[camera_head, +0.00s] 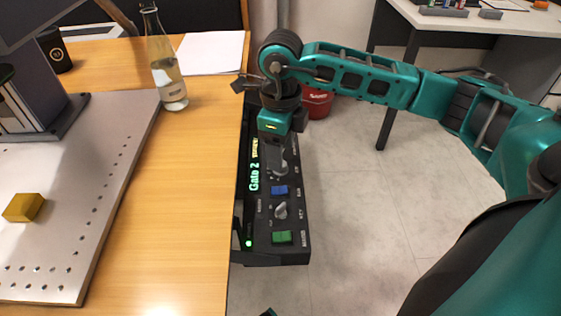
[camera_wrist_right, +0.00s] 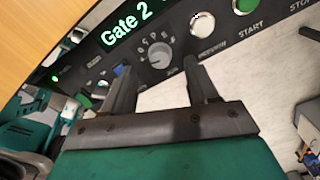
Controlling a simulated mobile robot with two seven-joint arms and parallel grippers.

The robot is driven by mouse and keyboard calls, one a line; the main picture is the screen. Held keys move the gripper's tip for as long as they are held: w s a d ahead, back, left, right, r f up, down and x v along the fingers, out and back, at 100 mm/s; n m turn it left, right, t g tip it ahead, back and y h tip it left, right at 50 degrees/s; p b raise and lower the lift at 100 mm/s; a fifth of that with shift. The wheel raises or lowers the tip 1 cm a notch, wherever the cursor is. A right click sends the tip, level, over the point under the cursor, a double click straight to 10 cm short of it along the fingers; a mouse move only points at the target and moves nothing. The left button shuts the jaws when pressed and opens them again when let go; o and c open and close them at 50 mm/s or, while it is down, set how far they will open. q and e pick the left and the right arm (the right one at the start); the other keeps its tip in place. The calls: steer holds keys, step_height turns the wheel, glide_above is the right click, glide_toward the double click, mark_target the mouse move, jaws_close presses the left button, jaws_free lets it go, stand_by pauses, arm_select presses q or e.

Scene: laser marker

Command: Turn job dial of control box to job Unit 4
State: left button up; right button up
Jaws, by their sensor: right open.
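The dark control box (camera_head: 292,251) hangs at the right edge of the wooden table, with a lit green display reading "Gate 2" (camera_head: 253,180). In the right wrist view the display (camera_wrist_right: 126,25) shows the same text. A grey round dial (camera_wrist_right: 160,55) with small letters around it sits below the display. My right gripper (camera_wrist_right: 158,74) is open, its two fingers apart on either side of the dial and just short of it; I cannot tell whether they touch. In the head view my wrist (camera_head: 275,122) covers the upper part of the box.
The box also carries a blue button (camera_head: 280,191), a key switch (camera_head: 281,212) and a green button (camera_head: 282,237). A glass bottle (camera_head: 168,80), a metal plate (camera_head: 118,150) and a yellow block (camera_head: 23,207) are on the table.

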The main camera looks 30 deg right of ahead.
steer(key=shift+f+b, duration=0.3)
steer(key=shift+f, duration=1.4)
steer(key=c, duration=1)
